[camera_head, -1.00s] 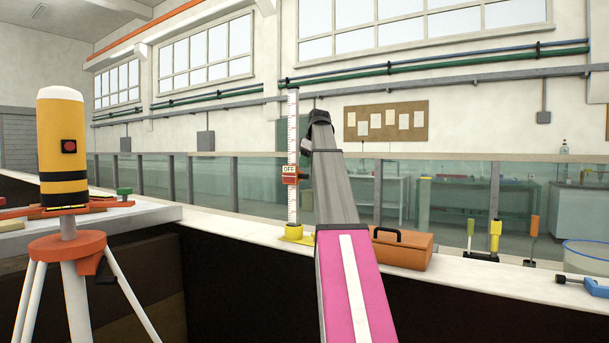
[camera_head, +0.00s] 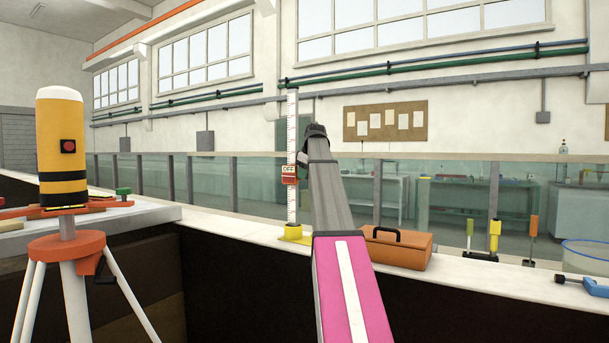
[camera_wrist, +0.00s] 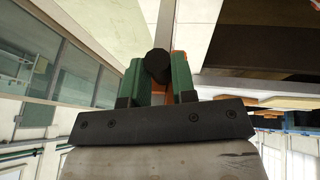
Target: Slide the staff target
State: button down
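The white graduated staff (camera_head: 293,115) stands upright in a yellow foot (camera_head: 292,234) on the white wall top. The red staff target (camera_head: 288,180) with an "OFF" label sits partway up it. My gripper (camera_head: 302,159) is just right of the staff and slightly above the target, seen small and dark. In the wrist view my gripper (camera_wrist: 157,80) has its green fingers apart. A round black knob (camera_wrist: 157,64) shows in line with the gap between them, with orange behind. I cannot tell whether the fingers touch it.
An orange toolbox (camera_head: 398,247) stands on the wall top right of the staff, below my arm. A yellow instrument (camera_head: 62,140) on an orange-headed tripod is at the left. Glass panels (camera_head: 260,185) run behind. Small tools stand at the right.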

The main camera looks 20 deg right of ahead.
notch_tip(320, 180, up, 4)
jog(key=shift+r, duration=0.1)
dwell(0.4)
jog(key=c, duration=0.9)
grip_release()
jog(key=v, duration=1)
jog(key=shift+s+r, duration=0.2)
jog(key=shift+r, duration=0.1)
